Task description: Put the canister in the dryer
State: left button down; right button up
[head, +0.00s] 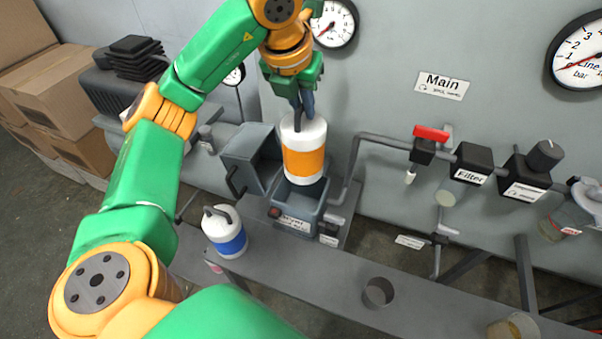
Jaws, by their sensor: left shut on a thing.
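My left gripper (301,98) is shut on the top of a white canister (304,150) with an orange band. The canister hangs upright over the open grey dryer (298,205), its lower end at or just above the opening; I cannot tell how far in it is. The dryer's lid (250,158) is swung open to the left. A second white canister (225,233) with a blue band stands on the bench to the left of the dryer. My right gripper is out of view.
The grey bench (320,275) carries a dark cup (378,293) and a yellowish cup (513,326). On the wall, pipes join a red-handled valve (430,134), a filter (470,165) and gauges (334,22). Cardboard boxes (65,90) are at the left.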

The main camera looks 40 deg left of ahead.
pick_arm(q)
jog(key=shift+a+f, duration=0.15)
jog(key=shift+a, duration=0.05)
jog(key=b, duration=0.3)
send_over(301, 172)
jog(key=w+a, duration=0.3)
jog(key=f, duration=0.7)
jog(key=shift+w+d+f, duration=0.15)
jog(key=shift+w+f, duration=0.05)
jog(key=shift+f, duration=0.15)
notch_tip(301, 172, down, 5)
jog(key=shift+r+p, duration=0.2)
jog(key=shift+p, duration=0.15)
notch_tip(301, 172, down, 5)
jog(key=shift+f, duration=0.1)
jog(key=shift+w+f, duration=0.1)
jog(key=shift+f, duration=0.1)
jog(key=c, duration=0.9)
grip_release()
jog(key=shift+d, duration=0.1)
